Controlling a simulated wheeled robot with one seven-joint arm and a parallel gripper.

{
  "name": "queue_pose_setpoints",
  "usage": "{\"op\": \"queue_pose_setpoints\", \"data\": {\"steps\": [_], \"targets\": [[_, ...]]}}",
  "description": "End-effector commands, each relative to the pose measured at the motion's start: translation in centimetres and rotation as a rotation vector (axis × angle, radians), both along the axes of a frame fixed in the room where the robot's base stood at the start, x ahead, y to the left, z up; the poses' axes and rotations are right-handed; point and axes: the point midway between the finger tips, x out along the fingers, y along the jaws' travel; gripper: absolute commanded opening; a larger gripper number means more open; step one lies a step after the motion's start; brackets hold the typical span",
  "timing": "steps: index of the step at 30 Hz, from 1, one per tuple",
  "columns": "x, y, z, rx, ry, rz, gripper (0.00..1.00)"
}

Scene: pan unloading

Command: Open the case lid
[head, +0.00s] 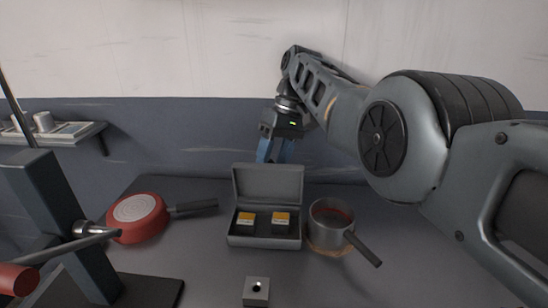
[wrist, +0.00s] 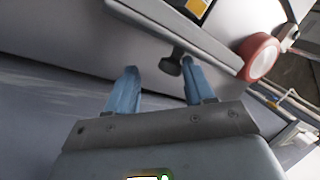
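The grey case (head: 262,241) stands on the table with its lid (head: 268,184) raised, roughly upright at the back edge. Two yellow-topped blocks (head: 245,218) (head: 281,218) sit inside. My gripper (head: 275,156) points down behind and above the raised lid, whose top edge hides the fingertips in the head view. In the wrist view, the blue fingers of my gripper (wrist: 158,64) are apart with nothing held between them. Part of the grey case (wrist: 160,16) with a yellow patch shows at the top there. I cannot tell whether a finger touches the lid.
A red pan (head: 138,218) with a dark handle lies left of the case; it also shows in the wrist view (wrist: 258,58). A grey pot (head: 331,216) stands close on the right. A small grey block with a hole (head: 256,291) lies in front. A wall shelf (head: 62,134) is at left.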

Motion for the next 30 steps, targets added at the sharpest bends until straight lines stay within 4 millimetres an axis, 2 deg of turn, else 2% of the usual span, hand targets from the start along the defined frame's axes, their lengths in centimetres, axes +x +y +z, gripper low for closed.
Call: {"op": "queue_pose_setpoints", "data": {"steps": [6,10,17,30], "targets": [[0.0,0.1,0.0,0.000,0.000,0.001,0.52],[0.0,0.1,0.6,0.002,-0.002,0.001,0.52],[0.0,-0.1,4.3,0.000,-0.002,-0.001,0.52],[-1.1,-4.0,7.0,-0.001,-0.001,-0.003,0.52]]}}
